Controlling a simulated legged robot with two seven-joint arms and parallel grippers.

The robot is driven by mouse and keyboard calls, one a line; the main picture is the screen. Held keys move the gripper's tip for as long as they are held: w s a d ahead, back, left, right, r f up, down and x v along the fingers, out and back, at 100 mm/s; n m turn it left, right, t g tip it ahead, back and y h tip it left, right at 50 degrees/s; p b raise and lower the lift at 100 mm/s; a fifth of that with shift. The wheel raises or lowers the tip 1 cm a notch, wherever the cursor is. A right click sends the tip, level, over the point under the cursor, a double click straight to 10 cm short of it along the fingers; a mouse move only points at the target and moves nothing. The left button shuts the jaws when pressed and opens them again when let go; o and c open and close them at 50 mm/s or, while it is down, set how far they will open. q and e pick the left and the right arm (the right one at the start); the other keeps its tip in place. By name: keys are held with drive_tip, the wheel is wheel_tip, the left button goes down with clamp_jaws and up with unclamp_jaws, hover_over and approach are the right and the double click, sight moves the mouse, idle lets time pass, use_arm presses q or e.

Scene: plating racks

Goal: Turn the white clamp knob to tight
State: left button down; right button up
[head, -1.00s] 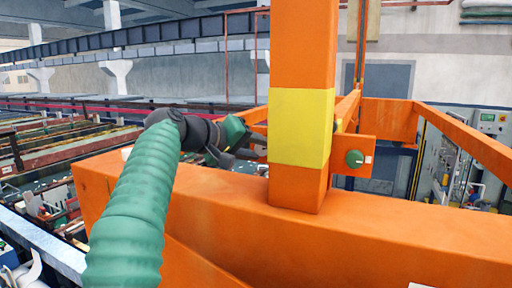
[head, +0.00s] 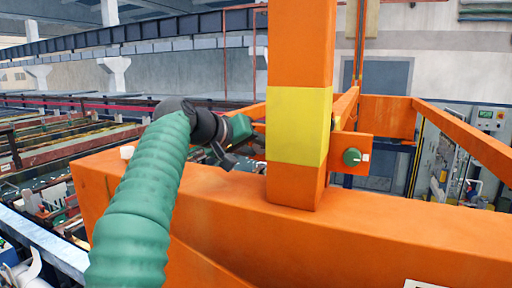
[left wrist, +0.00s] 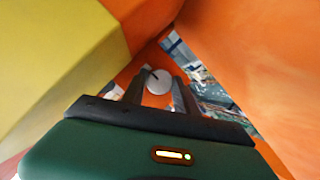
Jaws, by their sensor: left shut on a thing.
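The white clamp knob (left wrist: 158,82) shows as a round white disc with a dark mark near its upper left, in the left wrist view. My left gripper (left wrist: 157,91) has its two dark fingers on either side of the knob and is shut on it. In the head view my left gripper (head: 238,150) is beyond the orange beam, just left of the yellow-banded post. The post hides the fingertips' far side, and I cannot make out the white knob there. My right gripper is not in view.
The orange post (head: 302,50) with a yellow band stands close to the gripper's right. A wide orange beam (head: 380,235) crosses in front. A green knob (head: 352,157) sits on an orange plate right of the post. A small white piece (head: 127,152) is on the beam's left end.

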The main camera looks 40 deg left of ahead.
use_arm(q)
drive_tip(key=c, duration=1.2)
unclamp_jaws()
drive_tip(key=shift+f, duration=0.35)
drive_tip(key=shift+o, duration=1.2)
drive_tip(key=shift+a+r, duration=0.1)
drive_tip(key=shift+r, duration=0.05)
drive_tip(key=b+v, duration=0.1)
drive_tip(key=v, duration=1.5)
drive_tip(key=shift+s+r, duration=0.15)
drive_tip(key=shift+s, duration=0.15)
drive_tip(key=shift+w, duration=0.1)
